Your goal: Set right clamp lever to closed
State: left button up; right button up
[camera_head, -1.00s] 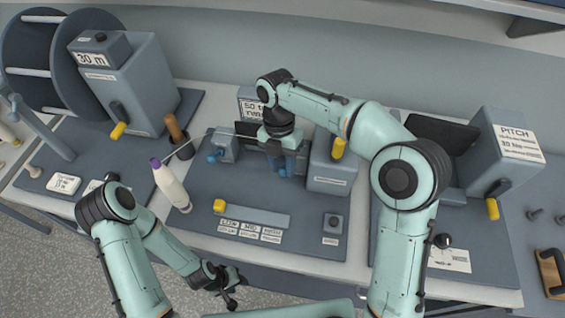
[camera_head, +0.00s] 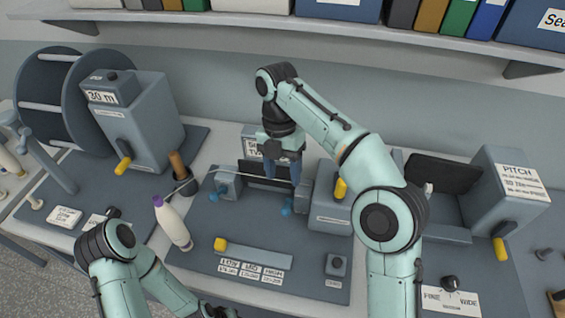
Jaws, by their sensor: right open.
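The right clamp lever (camera_head: 287,208) is a small blue handle at the right end of the middle station. A matching blue left clamp lever (camera_head: 218,193) sits on the left clamp block (camera_head: 228,183). My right gripper (camera_head: 283,175) is open, its two blue fingers pointing down just above the right lever in the picture. Nothing shows between the fingers, and they look apart from the lever. The exact gap in depth is hard to tell. My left gripper (camera_head: 218,312) is at the bottom edge, mostly cut off, so its jaws do not show clearly.
A white bottle-shaped bobbin with a purple tip (camera_head: 173,225) stands left of the middle station. A yellow-handled lever (camera_head: 341,188) is close right of my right gripper. A yellow slider knob (camera_head: 220,244) sits in front. A shelf of binders (camera_head: 430,57) hangs above.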

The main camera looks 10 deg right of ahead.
jog(key=shift+v, duration=1.05)
